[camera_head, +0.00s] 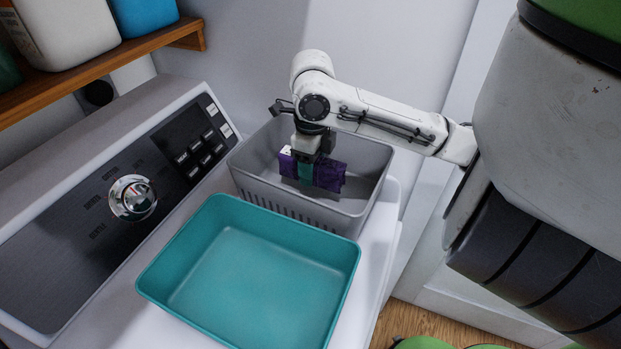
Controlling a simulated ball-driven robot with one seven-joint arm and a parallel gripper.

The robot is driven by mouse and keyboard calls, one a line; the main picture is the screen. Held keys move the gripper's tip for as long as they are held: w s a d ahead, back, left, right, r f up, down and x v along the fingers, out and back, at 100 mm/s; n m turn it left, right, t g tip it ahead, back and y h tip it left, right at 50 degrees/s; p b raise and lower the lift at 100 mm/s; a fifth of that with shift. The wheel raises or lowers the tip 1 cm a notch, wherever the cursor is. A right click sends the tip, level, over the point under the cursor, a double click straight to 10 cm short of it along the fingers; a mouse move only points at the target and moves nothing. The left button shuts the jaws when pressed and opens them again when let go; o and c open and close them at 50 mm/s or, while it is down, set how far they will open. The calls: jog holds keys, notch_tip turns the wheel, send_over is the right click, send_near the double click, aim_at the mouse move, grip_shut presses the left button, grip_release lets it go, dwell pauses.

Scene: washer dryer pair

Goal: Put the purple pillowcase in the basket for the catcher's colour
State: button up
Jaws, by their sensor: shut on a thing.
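My gripper (306,163) points down over the grey basket (364,213) and is shut on the purple pillowcase (330,175). The pillowcase is a dark purple folded cloth with a teal patch in its middle and a small white tag at its left. It hangs within the outline of the grey basket; I cannot tell whether it touches the basket floor. The teal basket (255,265) stands in front of the grey one and is empty. The catcher is not identifiable in this view.
Both baskets stand on a white machine top (100,325). A control panel with a silver knob (132,198) rises at the left. A wooden shelf (100,72) holds white and blue containers at the upper left. A wall stands behind the grey basket.

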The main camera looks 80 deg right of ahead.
jog(key=shift+f, duration=1.9)
jog(key=shift+s+f, duration=0.1)
jog(key=o, duration=1.1)
notch_tip(320, 180, up, 12)
jog(key=shift+r, duration=0.1)
